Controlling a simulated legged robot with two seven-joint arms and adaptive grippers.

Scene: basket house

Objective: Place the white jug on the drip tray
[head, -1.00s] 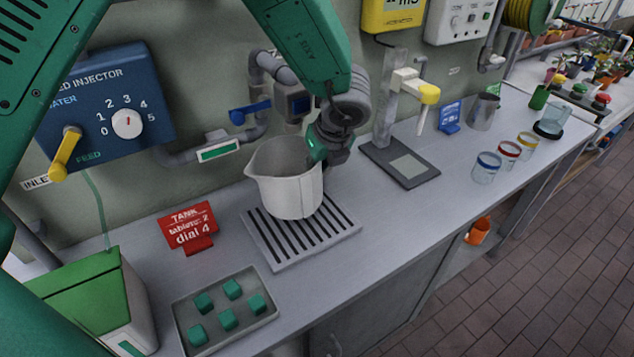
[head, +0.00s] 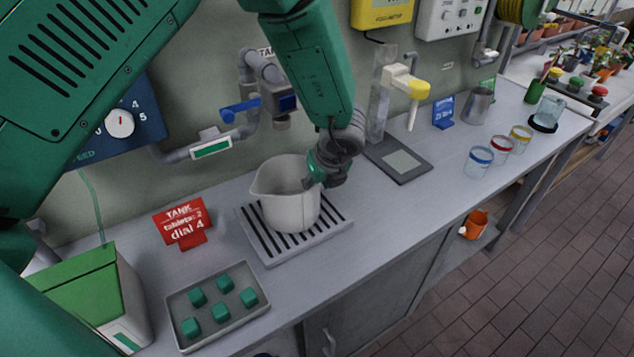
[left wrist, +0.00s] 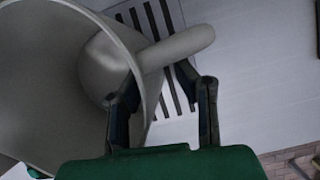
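The white jug (head: 285,192) stands upright on the slatted drip tray (head: 264,246), its base within the tray's slats. My left gripper (head: 325,178) is at the jug's right side, by its handle. In the left wrist view, the jug's wall and open mouth (left wrist: 50,90) fill the left, and the pale handle (left wrist: 185,48) reaches toward the upper right. The fingers of my left gripper (left wrist: 165,95) are spread apart with a clear gap, their tips close to the handle. Whether a tip touches the handle or jug is unclear. My right gripper is not in view.
A tray of green cubes (head: 190,346) and a red sign (head: 182,222) are left of the drip tray. A scale (head: 402,162) with a post is to the right, with lidded jars (head: 478,162) beyond. A pipe with a blue-handled valve (head: 240,110) is behind.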

